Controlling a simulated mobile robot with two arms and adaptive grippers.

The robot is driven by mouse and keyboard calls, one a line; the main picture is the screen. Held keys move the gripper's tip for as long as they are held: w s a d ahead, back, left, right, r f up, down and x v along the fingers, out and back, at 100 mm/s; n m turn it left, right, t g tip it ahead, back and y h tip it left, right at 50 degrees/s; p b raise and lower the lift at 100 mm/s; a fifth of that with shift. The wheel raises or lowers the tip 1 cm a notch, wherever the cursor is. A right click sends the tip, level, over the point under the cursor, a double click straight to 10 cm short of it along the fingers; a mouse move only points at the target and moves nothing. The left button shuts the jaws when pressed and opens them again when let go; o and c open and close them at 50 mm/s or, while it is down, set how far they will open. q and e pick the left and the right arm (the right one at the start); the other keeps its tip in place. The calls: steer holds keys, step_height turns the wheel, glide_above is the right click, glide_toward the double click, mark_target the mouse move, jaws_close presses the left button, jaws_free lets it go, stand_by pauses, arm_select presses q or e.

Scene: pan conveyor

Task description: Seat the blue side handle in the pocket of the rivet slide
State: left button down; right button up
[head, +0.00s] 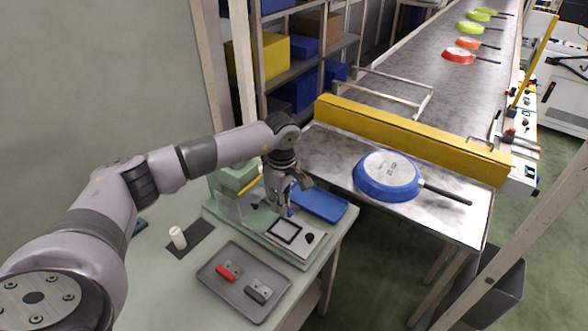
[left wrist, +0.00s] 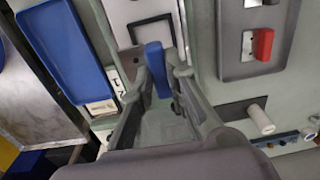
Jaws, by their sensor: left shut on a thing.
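My left gripper (head: 287,207) is shut on the blue side handle (left wrist: 156,66), which sticks out between the fingertips in the left wrist view. In the head view the gripper covers most of the handle. The rivet slide's pocket (head: 285,232) is a black square outline on a pale plate on the green bench fixture. The gripper is above and just behind it. In the left wrist view the pocket (left wrist: 150,29) lies just beyond the handle's tip; the handle looks apart from it, though the height gap is hard to judge. My right gripper is not in view.
A grey tray (head: 213,277) holds a red handle (head: 227,273) and a dark handle (head: 259,292). A blue tray (head: 320,205) lies behind the pocket. A white cylinder (head: 178,238) stands on a dark mat.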

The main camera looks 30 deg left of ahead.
arm_select(q)
steer(key=shift+s+f, duration=0.35)
steer(key=f, duration=0.1)
steer(key=b, duration=0.3)
glide_above(281, 234)
steer(key=shift+w+f, duration=0.15)
steer(key=shift+f, duration=2.3)
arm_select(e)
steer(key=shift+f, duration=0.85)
arm_select(q)
steer(key=shift+r, duration=0.1)
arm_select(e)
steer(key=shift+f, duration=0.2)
arm_select(q)
steer(key=shift+f+b, duration=1)
steer(key=shift+f, duration=0.05)
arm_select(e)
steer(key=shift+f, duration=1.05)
arm_select(q)
steer(key=c, duration=1.5)
jaws_free()
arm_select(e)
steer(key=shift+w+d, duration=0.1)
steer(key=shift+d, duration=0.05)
arm_select(q)
step_height(281, 234, up, 12)
steer(key=shift+r, duration=0.1)
